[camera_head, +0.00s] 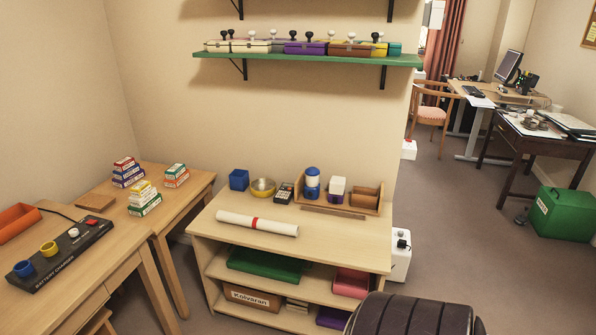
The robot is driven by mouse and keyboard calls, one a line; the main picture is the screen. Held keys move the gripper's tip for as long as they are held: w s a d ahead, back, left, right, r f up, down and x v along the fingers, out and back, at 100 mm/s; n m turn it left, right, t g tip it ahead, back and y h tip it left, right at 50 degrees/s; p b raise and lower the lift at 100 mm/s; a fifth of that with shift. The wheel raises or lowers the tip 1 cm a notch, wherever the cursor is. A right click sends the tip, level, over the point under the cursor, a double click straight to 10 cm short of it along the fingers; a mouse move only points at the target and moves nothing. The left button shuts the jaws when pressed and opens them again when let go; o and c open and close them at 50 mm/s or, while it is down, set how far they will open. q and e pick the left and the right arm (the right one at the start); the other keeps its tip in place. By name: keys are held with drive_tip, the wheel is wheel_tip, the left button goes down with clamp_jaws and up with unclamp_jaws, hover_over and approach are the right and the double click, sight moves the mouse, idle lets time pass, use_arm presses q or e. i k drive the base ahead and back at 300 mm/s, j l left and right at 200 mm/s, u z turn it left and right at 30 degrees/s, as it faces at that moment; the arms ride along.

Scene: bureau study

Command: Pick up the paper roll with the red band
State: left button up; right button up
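The paper roll (277,228) is white with a red band near its middle. It lies on its side on top of the light wooden shelf unit (345,249), close to the front edge, running from left to right with a slight tilt in the picture. Nothing covers it. Neither of my grippers shows in the head view, and nothing is seen touching the roll.
Behind the roll stand a blue box (239,180), a yellow bowl (263,187), a small keypad device (285,193) and a wooden holder (365,203). A dark ribbed rounded object (412,316) blocks the bottom right. Open floor (450,235) lies right of the unit.

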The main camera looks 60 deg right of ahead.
sight(237, 219)
drive_tip(key=z, duration=1.65)
drive_tip(key=i+l+u, duration=0.25)
drive_tip(key=l+u, duration=0.15)
drive_tip(key=l, duration=0.75)
drive_tip(key=l+u, duration=0.45)
drive_tip(key=l, duration=0.75)
